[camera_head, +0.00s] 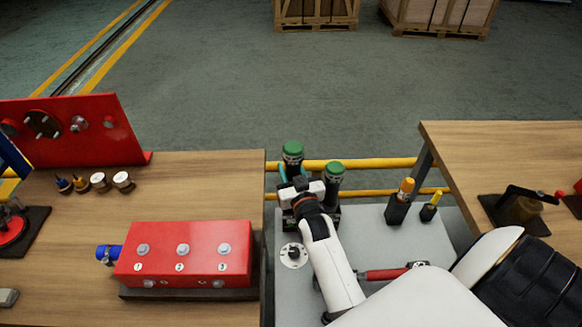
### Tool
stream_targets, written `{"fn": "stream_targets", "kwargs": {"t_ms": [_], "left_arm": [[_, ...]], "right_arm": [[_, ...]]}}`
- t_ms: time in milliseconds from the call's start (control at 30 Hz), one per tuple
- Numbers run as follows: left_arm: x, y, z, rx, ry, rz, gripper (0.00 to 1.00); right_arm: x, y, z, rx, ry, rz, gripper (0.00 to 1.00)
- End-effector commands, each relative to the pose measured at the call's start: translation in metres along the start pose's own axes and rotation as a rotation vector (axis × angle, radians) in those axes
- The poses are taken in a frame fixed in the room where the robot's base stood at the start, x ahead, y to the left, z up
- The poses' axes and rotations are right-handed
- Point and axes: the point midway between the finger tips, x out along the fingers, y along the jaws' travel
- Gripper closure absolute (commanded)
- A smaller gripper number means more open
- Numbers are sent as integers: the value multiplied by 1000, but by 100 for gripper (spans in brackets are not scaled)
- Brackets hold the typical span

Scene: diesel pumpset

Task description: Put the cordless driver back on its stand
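My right arm comes in from the lower right over the grey bench top (425,235). Its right gripper (303,186) is at two upright green-topped black items, the left one (292,152) and the right one (334,172). One may be the cordless driver, but I cannot tell which part is driver and which is stand. A teal part (283,172) shows beside the left one. The gripper hides their lower parts and its own fingertips, so I cannot see whether it holds anything. My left gripper is not in view.
A red numbered block (185,250) sits on the left wooden table. A white disc (293,255) and red-handled tool (385,273) lie near my arm. Orange-topped (405,187) and yellow-topped (435,199) tools stand in black holders. A yellow rail (385,163) runs behind.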

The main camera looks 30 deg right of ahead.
Motion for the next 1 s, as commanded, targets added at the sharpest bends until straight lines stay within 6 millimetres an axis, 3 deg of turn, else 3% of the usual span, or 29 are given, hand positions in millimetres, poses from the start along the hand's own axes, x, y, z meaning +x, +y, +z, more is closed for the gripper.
{"fn": "stream_targets", "kwargs": {"t_ms": [500, 1000], "left_arm": [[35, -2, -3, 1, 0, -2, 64], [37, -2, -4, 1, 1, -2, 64]], "right_arm": [[1, 0, -46, 0, -7, 0, 100], [1, 0, -51, 1, -7, 0, 100]]}}
